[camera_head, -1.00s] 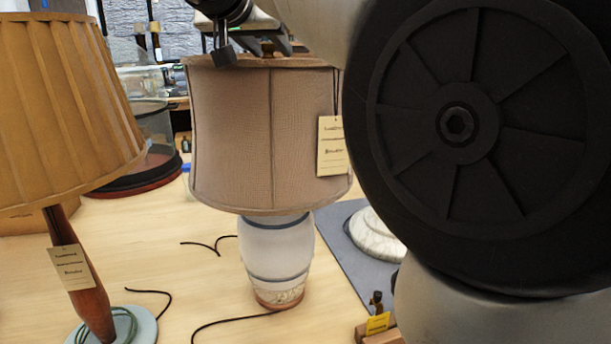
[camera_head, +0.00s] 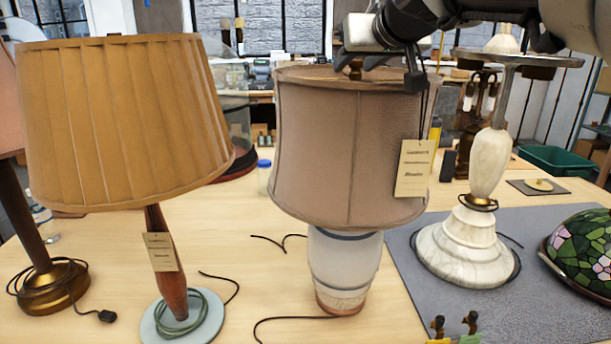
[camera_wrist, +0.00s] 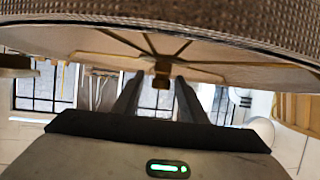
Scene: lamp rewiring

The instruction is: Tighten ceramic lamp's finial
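The ceramic lamp has a pale banded base (camera_head: 345,268) and a taupe shade (camera_head: 345,150) with a paper tag. Its small brown finial (camera_head: 355,69) stands at the shade's top centre, partly screened by my gripper. My gripper (camera_head: 393,71) is over the top of the shade. In the wrist view the picture is upside down, and my gripper (camera_wrist: 159,78) has its two dark fingers apart. The finial (camera_wrist: 162,72) appears in the gap between the fingertips, with space showing on both sides. Whether the fingers reach past it is unclear.
A pleated tan lampshade (camera_head: 120,120) stands close on the left. A marble lamp base (camera_head: 468,245) and stained-glass shade (camera_head: 585,255) sit on a grey mat (camera_head: 430,315) at right. Dark cords lie on the wooden table (camera_head: 225,275).

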